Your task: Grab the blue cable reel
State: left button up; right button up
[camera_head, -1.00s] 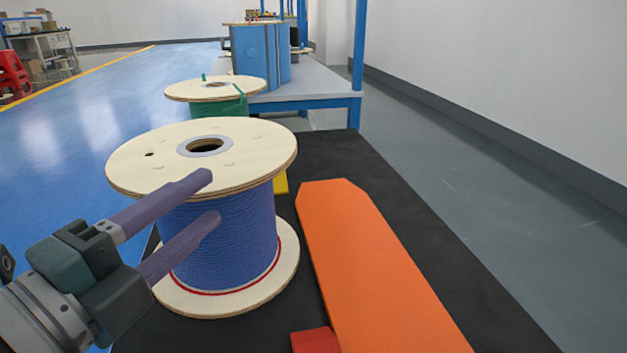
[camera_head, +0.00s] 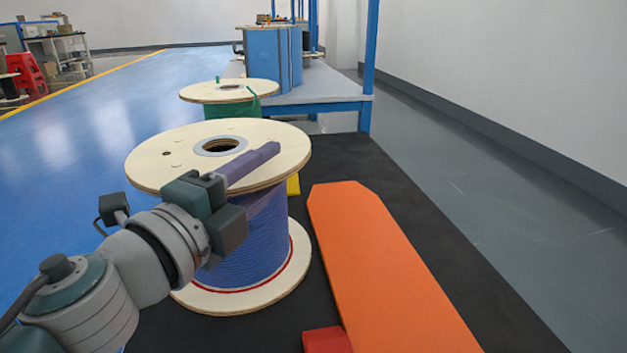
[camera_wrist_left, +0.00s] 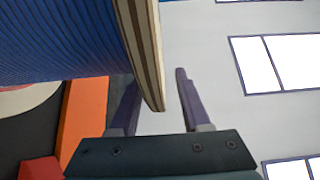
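The blue cable reel (camera_head: 262,238) stands upright on a black surface, its blue winding between two pale wooden flanges. My left gripper (camera_head: 257,175) is at the near side of its top flange. One finger lies above the flange; the other is hidden in the head view. In the left wrist view, the blue winding (camera_wrist_left: 55,40) fills the upper left. The flange edge (camera_wrist_left: 147,60) reaches between the two open fingers of my left gripper (camera_wrist_left: 158,88). A gap shows between the flange and the right-hand finger. My right gripper is not in view.
An orange board (camera_head: 385,265) lies right of the reel, with a red block (camera_head: 327,340) at its near end. A green reel (camera_head: 232,108) stands behind. A blue-framed table (camera_head: 320,92) is further back. Bare black surface (camera_head: 430,230) lies to the right.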

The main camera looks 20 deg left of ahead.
pick_arm(q)
grip_shut()
jog(key=shift+r, duration=0.1)
dwell(1.2)
